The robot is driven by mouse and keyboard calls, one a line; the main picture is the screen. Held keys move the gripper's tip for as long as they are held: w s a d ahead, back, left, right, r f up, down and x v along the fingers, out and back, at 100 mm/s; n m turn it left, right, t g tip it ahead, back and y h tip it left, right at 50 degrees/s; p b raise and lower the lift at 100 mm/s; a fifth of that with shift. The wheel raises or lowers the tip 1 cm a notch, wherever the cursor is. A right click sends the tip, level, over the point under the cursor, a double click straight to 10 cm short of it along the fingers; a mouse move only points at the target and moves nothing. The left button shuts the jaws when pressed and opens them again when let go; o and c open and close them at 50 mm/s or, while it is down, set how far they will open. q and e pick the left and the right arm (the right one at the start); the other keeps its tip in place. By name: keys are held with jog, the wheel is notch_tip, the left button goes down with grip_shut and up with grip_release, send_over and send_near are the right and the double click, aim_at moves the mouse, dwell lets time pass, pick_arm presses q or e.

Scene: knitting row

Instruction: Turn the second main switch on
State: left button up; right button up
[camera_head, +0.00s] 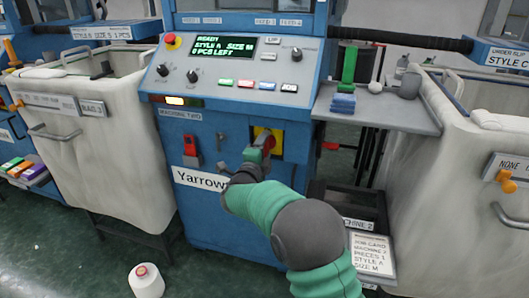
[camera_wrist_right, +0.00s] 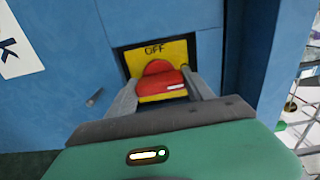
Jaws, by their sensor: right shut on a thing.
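The main switch of the machine labelled two is a red rotary handle (camera_head: 269,142) on a yellow plate (camera_head: 277,151), on the blue front below the control panel. In the right wrist view the red handle (camera_wrist_right: 160,72) shows closely, with OFF written at the top of its yellow plate (camera_wrist_right: 176,51). A white mark on the handle points to the right, away from OFF. My right gripper (camera_head: 260,153) is shut on the handle, one finger on each side, as the right wrist view (camera_wrist_right: 158,82) also shows. The lower plate is partly hidden. My left gripper is not in view.
The control panel (camera_head: 225,70) above has a lit display, knobs, coloured buttons and a red stop button (camera_head: 172,41). A red lever switch (camera_head: 191,150) is left of my gripper. White bins (camera_head: 110,150) flank the machine. A grey shelf (camera_head: 390,107) juts out at right.

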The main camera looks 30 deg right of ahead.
jog(key=shift+f+m, duration=0.2)
jog(key=shift+m, duration=0.1)
dwell(0.4)
jog(key=o, duration=1.1)
jog(key=shift+d, duration=0.1)
